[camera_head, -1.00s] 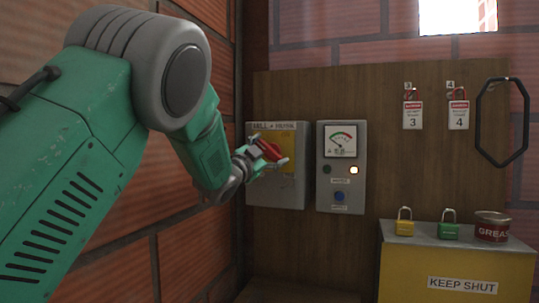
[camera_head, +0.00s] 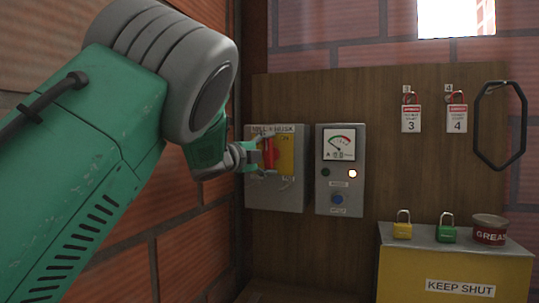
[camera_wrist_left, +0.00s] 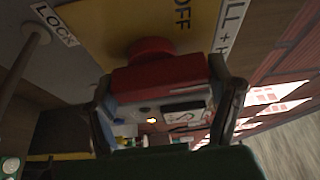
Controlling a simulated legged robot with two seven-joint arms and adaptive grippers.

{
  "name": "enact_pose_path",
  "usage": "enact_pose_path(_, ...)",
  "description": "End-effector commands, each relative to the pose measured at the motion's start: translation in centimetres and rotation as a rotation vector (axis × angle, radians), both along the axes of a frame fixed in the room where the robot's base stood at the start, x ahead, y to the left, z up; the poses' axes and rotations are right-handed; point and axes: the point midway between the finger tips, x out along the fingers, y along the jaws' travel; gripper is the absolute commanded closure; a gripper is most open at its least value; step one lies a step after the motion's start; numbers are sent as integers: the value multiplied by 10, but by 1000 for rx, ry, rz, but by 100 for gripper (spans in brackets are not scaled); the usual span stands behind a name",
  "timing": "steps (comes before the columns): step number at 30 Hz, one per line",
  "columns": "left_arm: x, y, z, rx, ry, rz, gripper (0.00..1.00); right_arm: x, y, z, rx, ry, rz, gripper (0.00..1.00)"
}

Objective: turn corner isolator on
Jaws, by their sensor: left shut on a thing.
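The corner isolator (camera_head: 286,192) is a grey wall box with a yellow plate and a red rotary handle (camera_head: 269,153). The handle stands about upright in the head view. My left gripper (camera_head: 264,156) reaches it from the left and is shut on it. In the left wrist view the red handle (camera_wrist_left: 155,76) lies between the two fingers of my left gripper (camera_wrist_left: 163,92), with the yellow plate (camera_wrist_left: 110,25) behind it. The word OFF shows on that plate, and a LOCK label (camera_wrist_left: 54,24) is beside it. My right gripper is not in view.
A grey gauge box (camera_head: 340,170) with a lit lamp and a blue button is close to the isolator's right. Tags, a black hanging loop (camera_head: 477,125), and a yellow box (camera_head: 455,270) bearing padlocks and a red tin (camera_head: 489,231) are farther right. A brick wall (camera_head: 185,220) is close on the left.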

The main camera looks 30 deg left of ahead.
Motion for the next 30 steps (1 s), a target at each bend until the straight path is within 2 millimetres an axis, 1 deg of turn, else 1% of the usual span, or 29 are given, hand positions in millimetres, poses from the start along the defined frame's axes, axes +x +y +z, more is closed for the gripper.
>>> enact_pose_path(1, 1, -2, -5, 16, 14, -2, 53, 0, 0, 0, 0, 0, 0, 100)
enact_pose_path(9, 1, -2, -7, 66, 28, -3, 53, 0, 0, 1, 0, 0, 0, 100)
enact_pose_path(21, 1, -3, -9, 71, 31, -5, 53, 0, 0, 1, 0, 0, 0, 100)
enact_pose_path(22, 1, -3, -9, 70, 31, -5, 14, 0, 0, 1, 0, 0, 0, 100)
enact_pose_path(23, 1, -3, -9, 70, 31, -5, 7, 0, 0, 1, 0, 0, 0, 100)
enact_pose_path(30, 0, -1, -5, 68, 24, -2, 7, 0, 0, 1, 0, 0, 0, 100)
